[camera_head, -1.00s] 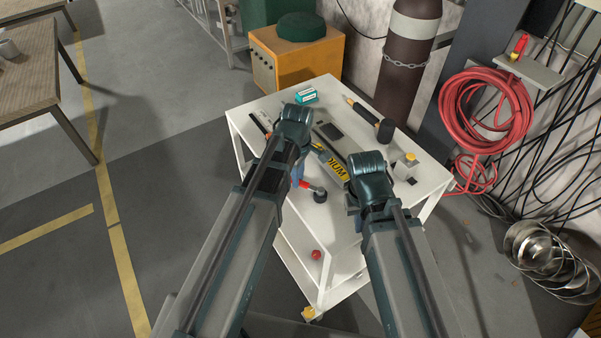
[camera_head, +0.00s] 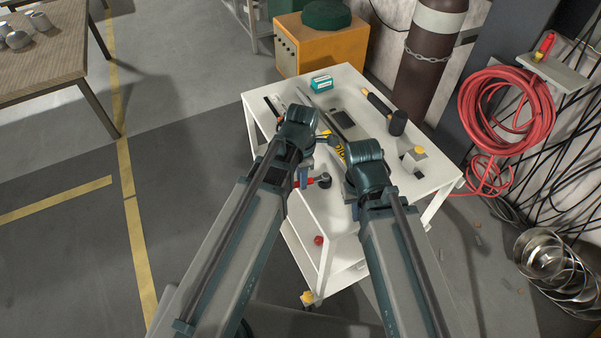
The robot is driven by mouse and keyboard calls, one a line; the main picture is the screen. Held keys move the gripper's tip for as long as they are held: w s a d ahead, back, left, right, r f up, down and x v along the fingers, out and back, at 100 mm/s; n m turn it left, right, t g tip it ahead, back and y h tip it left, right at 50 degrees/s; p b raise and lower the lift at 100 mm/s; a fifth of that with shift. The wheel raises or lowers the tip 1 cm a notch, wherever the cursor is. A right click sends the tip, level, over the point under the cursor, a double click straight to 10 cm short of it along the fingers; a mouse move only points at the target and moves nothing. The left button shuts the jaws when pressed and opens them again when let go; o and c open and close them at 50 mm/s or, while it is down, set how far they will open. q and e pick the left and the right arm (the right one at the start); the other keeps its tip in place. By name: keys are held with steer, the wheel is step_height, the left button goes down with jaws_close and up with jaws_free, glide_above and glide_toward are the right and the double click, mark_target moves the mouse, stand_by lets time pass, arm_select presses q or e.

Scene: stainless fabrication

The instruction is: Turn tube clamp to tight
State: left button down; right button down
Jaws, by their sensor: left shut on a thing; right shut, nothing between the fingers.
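A red part with a black knob, which looks like the tube clamp's handle (camera_head: 324,180), shows on the white cart top just right of my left gripper. The handle points to the right, its red end by the fingers. My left gripper (camera_head: 304,178) reaches down and is shut on it. The fingertips and the rest of the clamp are mostly hidden behind my arm. My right gripper (camera_head: 352,190) is shut and empty, a little right of the knob, over the cart; its fingertips are largely hidden by its wrist.
The white cart (camera_head: 425,180) carries a teal box (camera_head: 321,84), a black-ended tool (camera_head: 397,122), a flat dark object (camera_head: 343,118) and a small yellow-topped block (camera_head: 414,158). A red ball (camera_head: 318,240) shows lower down. A gas cylinder (camera_head: 425,60) stands behind.

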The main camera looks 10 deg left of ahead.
arm_select(q)
steer(key=shift+s+d+n, duration=0.3)
steer(key=shift+s+n, duration=0.2)
steer(key=shift+n, duration=0.4)
steer(key=c, duration=0.7)
jaws_free()
steer(key=shift+r, duration=0.15)
arm_select(e)
steer(key=shift+r, duration=0.15)
arm_select(q)
step_height(320, 180, up, 14)
steer(key=p, duration=1.4)
steer(key=shift+f, duration=0.25)
arm_select(e)
step_height(320, 180, up, 14)
steer(key=shift+f, duration=0.2)
